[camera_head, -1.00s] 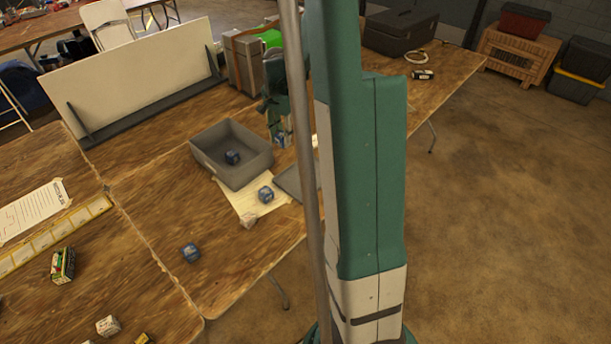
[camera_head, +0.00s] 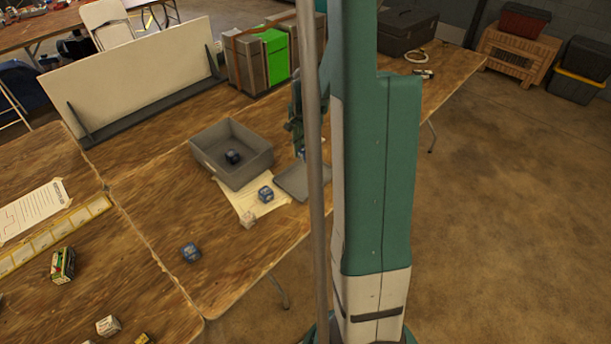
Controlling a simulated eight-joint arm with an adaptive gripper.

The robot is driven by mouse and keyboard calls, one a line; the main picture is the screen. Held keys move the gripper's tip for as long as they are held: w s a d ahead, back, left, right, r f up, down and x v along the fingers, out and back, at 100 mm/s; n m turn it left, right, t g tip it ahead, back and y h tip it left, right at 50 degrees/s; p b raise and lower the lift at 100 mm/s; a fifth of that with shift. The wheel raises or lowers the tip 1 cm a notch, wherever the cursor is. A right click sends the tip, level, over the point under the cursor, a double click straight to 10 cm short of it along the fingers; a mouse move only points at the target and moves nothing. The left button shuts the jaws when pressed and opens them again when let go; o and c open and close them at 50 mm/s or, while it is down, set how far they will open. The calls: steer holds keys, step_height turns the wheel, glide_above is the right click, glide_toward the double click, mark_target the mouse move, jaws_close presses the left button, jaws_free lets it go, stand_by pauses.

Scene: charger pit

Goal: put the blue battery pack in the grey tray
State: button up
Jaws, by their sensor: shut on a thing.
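My gripper (camera_head: 299,147) is partly hidden behind a grey pole and my arm. It is shut on a small blue block, the blue battery pack (camera_head: 301,153), of which only a sliver shows. It is to the right of the deep grey tray (camera_head: 207,168), outside its walls. One dark blue cube (camera_head: 233,157) lies inside that tray. A similar blue cube (camera_head: 266,194) lies on the paper in front of the tray, and another (camera_head: 191,252) on the bare wood near the front edge.
A flat grey lid or shallow tray (camera_head: 290,184) lies right of the deep one. A pale block (camera_head: 248,219) sits at the paper's edge. A white panel (camera_head: 130,80) and a green box (camera_head: 275,55) stand behind. Bare wood lies left of the tray.

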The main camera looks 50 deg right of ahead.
steer(key=shift+f, duration=0.35)
steer(key=shift+f, duration=0.1)
steer(key=b, duration=0.1)
glide_above(306, 178)
steer(key=shift+w+f, duration=0.15)
steer(key=shift+f, duration=2.85)
steer(key=shift+f+b, duration=0.4)
steer(key=shift+f, duration=1.45)
steer(key=shift+f, duration=0.15)
steer(key=o, duration=1)
